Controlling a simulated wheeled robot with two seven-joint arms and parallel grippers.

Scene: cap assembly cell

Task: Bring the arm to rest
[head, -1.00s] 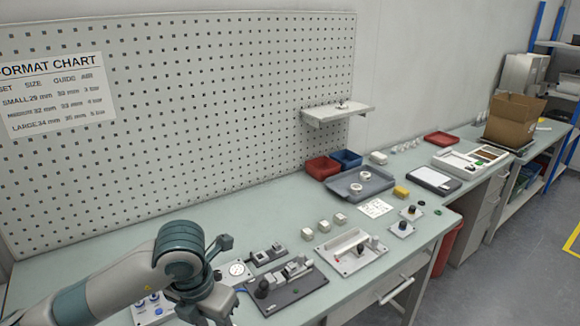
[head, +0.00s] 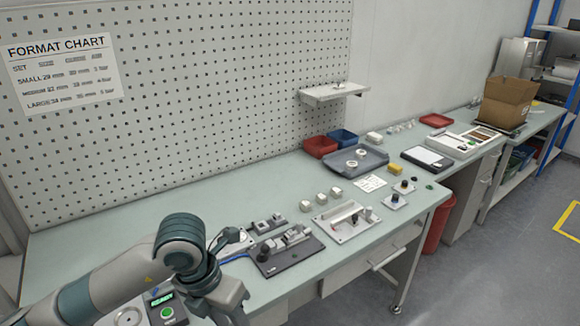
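My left arm (head: 180,245) comes in from the lower left over the front left part of the bench. My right arm and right gripper are not in view.
A dark fixture plate (head: 283,256) and a light fixture plate (head: 345,222) lie right of the arm. A device with a green button (head: 168,311) is close below it. A grey tray (head: 375,160) and red bin (head: 319,147) stand farther back. The bench middle (head: 200,200) is clear.

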